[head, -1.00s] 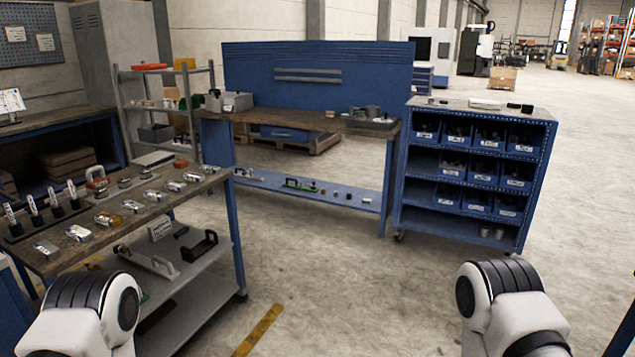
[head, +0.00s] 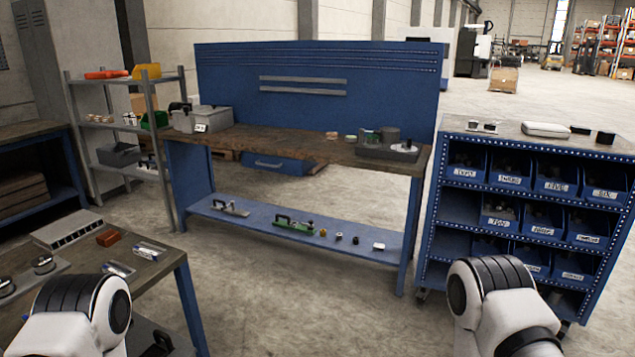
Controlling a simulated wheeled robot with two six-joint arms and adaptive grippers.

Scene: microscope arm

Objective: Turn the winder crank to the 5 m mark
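I cannot make out a winder crank or a 5 m mark for certain. On the right end of the blue workbench (head: 345,152) stands a grey device (head: 388,150) with a drum-like part and a round plate; it is too small to read. A grey box with a label and a dark handle (head: 203,119) stands on the bench's left end. My two white arms show at the bottom left and bottom right. Neither gripper is in the frame.
A blue bin rack (head: 530,137) stands right of the bench. A wooden table (head: 150,265) with small parts is close on the left. A grey shelf (head: 122,128) stands behind it. Small items lie on the bench's lower shelf (head: 262,229). The floor before the bench is clear.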

